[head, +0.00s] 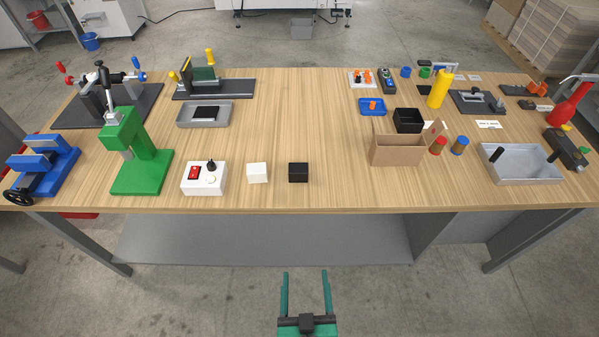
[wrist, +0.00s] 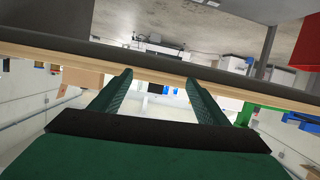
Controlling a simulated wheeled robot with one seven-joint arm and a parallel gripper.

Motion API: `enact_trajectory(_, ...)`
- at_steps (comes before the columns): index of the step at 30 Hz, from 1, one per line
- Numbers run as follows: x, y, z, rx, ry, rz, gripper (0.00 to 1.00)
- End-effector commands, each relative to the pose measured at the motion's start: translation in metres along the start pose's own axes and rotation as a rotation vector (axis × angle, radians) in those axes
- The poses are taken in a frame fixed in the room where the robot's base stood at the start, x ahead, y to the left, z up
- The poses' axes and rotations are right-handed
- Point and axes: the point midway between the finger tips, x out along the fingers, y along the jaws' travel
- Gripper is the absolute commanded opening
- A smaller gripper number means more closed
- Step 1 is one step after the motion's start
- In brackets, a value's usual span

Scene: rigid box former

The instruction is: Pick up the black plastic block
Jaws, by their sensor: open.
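A small black block (head: 298,173) sits near the front edge of the wooden table, just right of a white block (head: 257,173). My gripper (head: 306,275) is open and empty, in front of the table's front edge and apart from the block. The wrist view shows its two green fingers (wrist: 157,80) spread apart, with nothing between them. I cannot make out the black block in the wrist view.
A white switch box (head: 204,178) and a green press (head: 140,155) stand to the left of the blocks. A cardboard box (head: 398,150) and a black open box (head: 408,121) stand to the right. The table (head: 300,120) is clear behind the blocks.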

Motion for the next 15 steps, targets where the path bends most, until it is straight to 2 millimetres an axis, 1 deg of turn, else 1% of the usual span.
enact_trajectory(1,0.018,0.001,-0.010,-0.003,0.005,0.000,0.69)
enact_trajectory(6,0.066,0.005,-0.034,-0.004,-0.016,0.007,0.69)
enact_trajectory(11,0.108,0.006,-0.064,0.007,-0.036,0.014,0.69)
enact_trajectory(15,0.138,0.005,-0.095,0.024,-0.053,0.018,0.69)
